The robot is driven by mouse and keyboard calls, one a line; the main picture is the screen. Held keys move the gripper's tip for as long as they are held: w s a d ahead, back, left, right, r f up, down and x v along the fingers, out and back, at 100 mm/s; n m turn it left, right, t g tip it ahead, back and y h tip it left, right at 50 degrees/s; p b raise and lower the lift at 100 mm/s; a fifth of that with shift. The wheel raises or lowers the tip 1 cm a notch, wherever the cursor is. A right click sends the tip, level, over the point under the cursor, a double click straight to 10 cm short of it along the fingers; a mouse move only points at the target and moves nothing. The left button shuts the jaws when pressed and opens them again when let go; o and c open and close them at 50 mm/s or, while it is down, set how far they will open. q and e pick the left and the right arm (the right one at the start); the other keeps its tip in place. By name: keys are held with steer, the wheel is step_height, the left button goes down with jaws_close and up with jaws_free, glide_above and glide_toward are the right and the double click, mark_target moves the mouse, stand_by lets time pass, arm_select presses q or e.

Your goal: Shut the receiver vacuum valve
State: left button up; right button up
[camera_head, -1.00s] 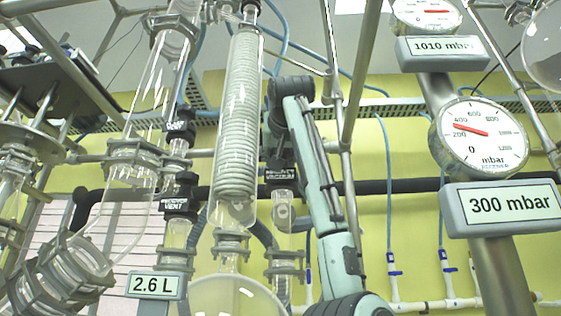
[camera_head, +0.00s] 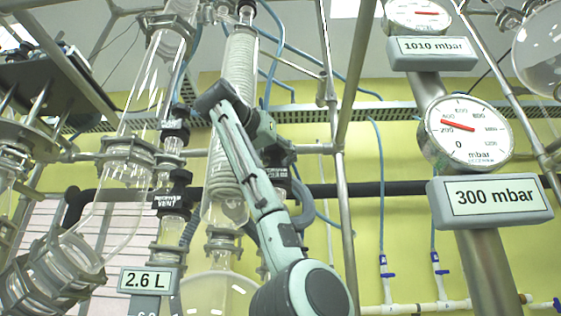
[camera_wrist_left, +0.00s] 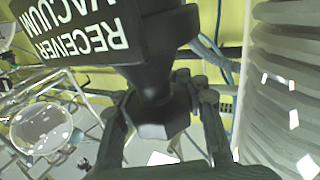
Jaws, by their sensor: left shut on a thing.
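The receiver vacuum valve is a black fitting with a white-lettered label; in the left wrist view its label (camera_wrist_left: 75,33) reads upside down and its dark handle (camera_wrist_left: 160,85) hangs beside it. My left gripper (camera_wrist_left: 166,105) has one finger on each side of the handle and is shut on it. In the head view the valve (camera_head: 279,174) is partly hidden behind my left arm, left of centre. The receiver gauge (camera_head: 468,130) has a display (camera_head: 490,202) reading 300 mbar. My right gripper is not in view.
A glass coil condenser (camera_head: 240,70) stands close beside the valve; its ribbed side (camera_wrist_left: 280,90) fills the right of the wrist view. The receiver vent valve (camera_head: 172,195) is to the left. A metal upright (camera_head: 335,150) stands to the right.

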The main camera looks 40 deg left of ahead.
arm_select(q)
steer(key=shift+d+m+t+h, duration=0.2)
steer(key=shift+m+h, duration=0.35)
steer(key=shift+h, duration=0.3)
steer(key=shift+d+m+t+h, duration=0.1)
steer(key=shift+d+m+h, duration=0.1)
steer(key=shift+m+h, duration=0.5)
steer(key=shift+h, duration=0.45)
steer(key=o, duration=1)
steer(key=shift+o, duration=0.2)
step_height(320, 180, up, 10)
